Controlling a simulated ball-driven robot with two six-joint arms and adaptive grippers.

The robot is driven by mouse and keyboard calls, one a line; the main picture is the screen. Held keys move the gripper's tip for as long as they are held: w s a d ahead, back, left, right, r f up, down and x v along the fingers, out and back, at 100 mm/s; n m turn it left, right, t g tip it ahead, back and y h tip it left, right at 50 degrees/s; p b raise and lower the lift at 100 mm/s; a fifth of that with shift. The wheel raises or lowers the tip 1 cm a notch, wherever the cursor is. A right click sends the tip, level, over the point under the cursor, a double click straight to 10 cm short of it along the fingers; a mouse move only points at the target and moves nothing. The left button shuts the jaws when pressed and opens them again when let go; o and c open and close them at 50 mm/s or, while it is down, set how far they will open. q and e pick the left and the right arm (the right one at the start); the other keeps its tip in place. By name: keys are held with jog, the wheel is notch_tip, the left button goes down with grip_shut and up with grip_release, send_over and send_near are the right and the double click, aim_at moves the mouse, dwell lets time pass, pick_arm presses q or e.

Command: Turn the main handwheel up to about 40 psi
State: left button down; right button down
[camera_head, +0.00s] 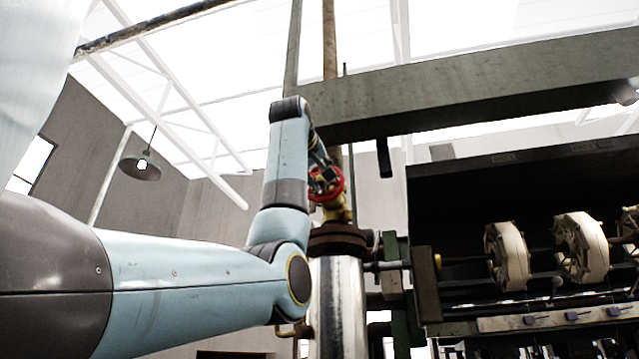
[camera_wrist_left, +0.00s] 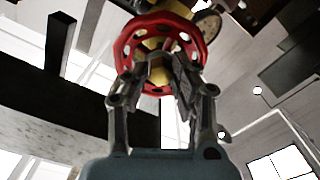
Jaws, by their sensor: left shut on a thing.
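The main handwheel (camera_head: 328,184) is a red wheel on a brass valve (camera_head: 338,210) above a dark flange and a shiny metal cylinder. It also shows in the left wrist view (camera_wrist_left: 127,48), large, with its spokes and brass hub. My left gripper (camera_head: 322,174) is at the wheel, its two fingers (camera_wrist_left: 161,72) shut on it around the hub area. A round gauge (camera_wrist_left: 208,25) shows partly at the top of the left wrist view; its reading is too small to tell. My right gripper is not in view.
A grey beam (camera_head: 480,95) crosses above and to the right of the wheel. A dark machine with pale reels (camera_head: 581,247) stands at the right. The metal cylinder (camera_head: 338,305) stands below the valve. A lamp (camera_head: 140,166) hangs at the left.

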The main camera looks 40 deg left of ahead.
pick_arm(q)
jog(key=n+b, duration=0.1)
jog(key=n, duration=0.3)
jog(key=shift+f+n, duration=0.1)
jog(key=shift+n, duration=0.3)
jog(key=n, duration=0.5)
jog(key=shift+b, duration=0.3)
jog(key=c, duration=1.2)
grip_release()
jog(key=b+v, duration=0.3)
jog(key=v, duration=0.4)
